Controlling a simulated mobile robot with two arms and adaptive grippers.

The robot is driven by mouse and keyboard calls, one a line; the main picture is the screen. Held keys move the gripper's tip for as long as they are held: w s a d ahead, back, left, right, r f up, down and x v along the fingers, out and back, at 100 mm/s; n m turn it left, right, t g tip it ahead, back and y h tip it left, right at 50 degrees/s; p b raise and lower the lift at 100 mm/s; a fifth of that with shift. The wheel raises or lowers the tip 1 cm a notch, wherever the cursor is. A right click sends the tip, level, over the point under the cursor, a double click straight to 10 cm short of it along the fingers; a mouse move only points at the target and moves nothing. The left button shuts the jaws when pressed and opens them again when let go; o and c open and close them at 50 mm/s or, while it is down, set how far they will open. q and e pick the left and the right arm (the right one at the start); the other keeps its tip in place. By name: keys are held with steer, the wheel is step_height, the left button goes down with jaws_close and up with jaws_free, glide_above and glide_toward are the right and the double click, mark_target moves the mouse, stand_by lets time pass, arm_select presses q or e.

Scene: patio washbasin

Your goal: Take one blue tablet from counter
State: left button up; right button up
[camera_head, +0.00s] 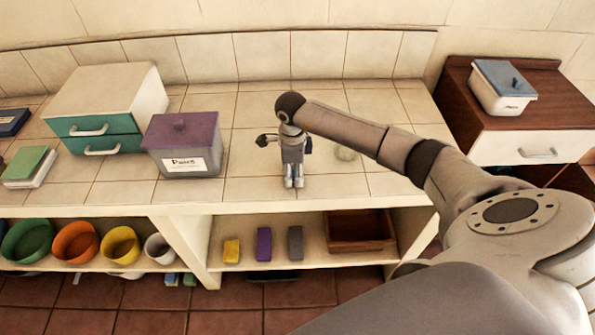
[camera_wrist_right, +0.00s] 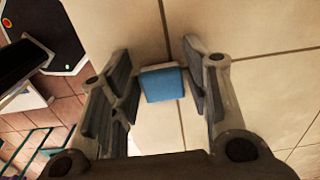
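The blue tablet (camera_wrist_right: 165,84) lies on the pale tiled counter (camera_wrist_right: 215,20) in the right wrist view, a small blue block with a whitish edge. It is between the two fingers of my right gripper (camera_wrist_right: 160,88), with a narrow gap showing on each side. In the head view my right gripper (camera_head: 294,184) points down at the counter (camera_head: 240,190), near its front edge. There the fingers mostly hide the tablet. My left gripper is not in view.
A purple-lidded box (camera_head: 185,145) and a white cabinet with green drawers (camera_head: 108,105) stand left on the counter. Coloured bowls and blocks sit on the shelf below.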

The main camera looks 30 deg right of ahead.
steer(key=c, duration=0.5)
steer(key=shift+r, duration=0.1)
